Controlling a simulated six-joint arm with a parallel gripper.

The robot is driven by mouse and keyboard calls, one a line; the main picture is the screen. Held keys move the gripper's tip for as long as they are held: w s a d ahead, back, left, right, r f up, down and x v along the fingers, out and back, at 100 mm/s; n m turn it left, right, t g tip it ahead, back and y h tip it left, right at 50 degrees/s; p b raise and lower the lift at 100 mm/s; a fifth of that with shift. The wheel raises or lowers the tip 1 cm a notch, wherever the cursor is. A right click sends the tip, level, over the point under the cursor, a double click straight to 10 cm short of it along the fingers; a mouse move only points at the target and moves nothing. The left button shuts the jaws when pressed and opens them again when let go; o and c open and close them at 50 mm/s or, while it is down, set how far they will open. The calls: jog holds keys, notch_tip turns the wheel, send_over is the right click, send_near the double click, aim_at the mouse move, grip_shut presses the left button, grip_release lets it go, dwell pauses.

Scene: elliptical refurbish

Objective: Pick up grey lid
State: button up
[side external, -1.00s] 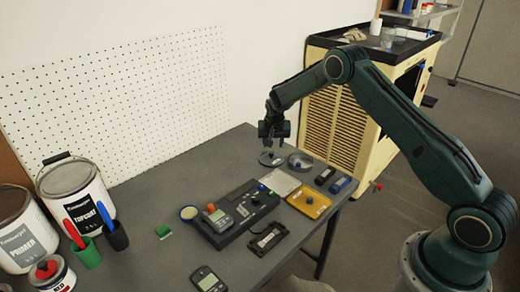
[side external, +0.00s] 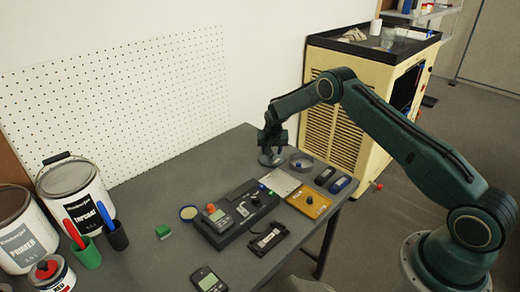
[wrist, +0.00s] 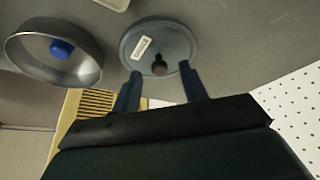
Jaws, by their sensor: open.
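The grey lid (wrist: 172,42) is a round disc with a small dark knob and a white label. It lies flat on the table in the wrist view. In the side external view the lid (side external: 271,160) is at the far end of the table, partly hidden under my gripper. My gripper (side external: 272,148) points down just above it. In the wrist view my gripper (wrist: 160,72) is open, with its two fingers apart on either side of the knob. I cannot tell whether the fingertips touch the lid.
A round metal dish (wrist: 55,55) with a blue knob inside stands close beside the lid. A dark device (side external: 232,215), a yellow box (side external: 308,202) and a pale plate (side external: 280,182) lie nearer on the table. The pegboard wall (side external: 120,95) runs behind.

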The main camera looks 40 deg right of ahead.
jog(key=shift+w+d+f, duration=0.15)
jog(key=shift+d+f, duration=0.05)
jog(key=shift+f, duration=0.45)
jog(key=shift+c, duration=0.2)
grip_shut()
